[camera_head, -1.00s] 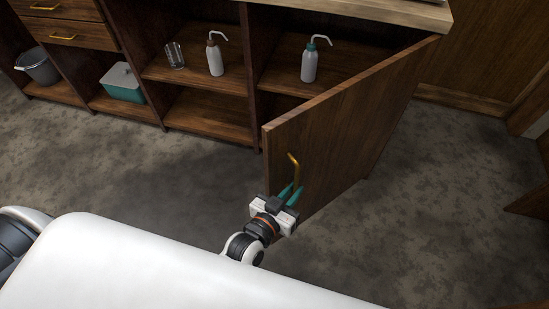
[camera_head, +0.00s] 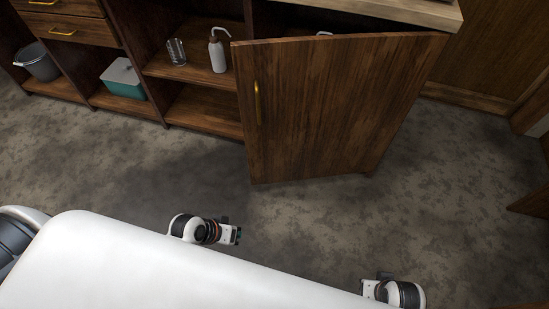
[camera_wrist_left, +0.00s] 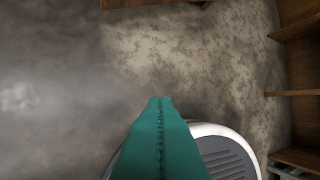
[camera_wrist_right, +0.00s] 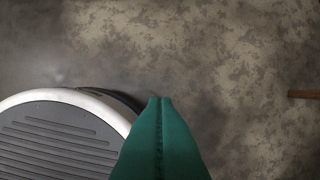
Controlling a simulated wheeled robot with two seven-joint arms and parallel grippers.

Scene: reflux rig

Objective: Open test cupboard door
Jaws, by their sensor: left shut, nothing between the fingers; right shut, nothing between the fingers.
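The brown wooden cupboard door (camera_head: 335,110) stands partly open, hinged on its right side, with its free edge at the left, out in front of the cupboard. Its yellow handle (camera_head: 257,102) is upright near that edge, and nothing holds it. My left gripper (camera_head: 238,235) is low in front of the door, well apart from it. In the left wrist view its teal fingers (camera_wrist_left: 160,98) are shut and empty. My right arm's end (camera_head: 370,288) shows at the bottom of the head view, its fingers not clear there. In the right wrist view its teal fingers (camera_wrist_right: 160,98) are shut and empty.
A beaker (camera_head: 176,51) and a wash bottle (camera_head: 217,54) stand on the open shelf left of the door. A teal box (camera_head: 124,80) and a grey bucket (camera_head: 40,64) sit further left. The carpet (camera_head: 310,220) before the door is clear.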

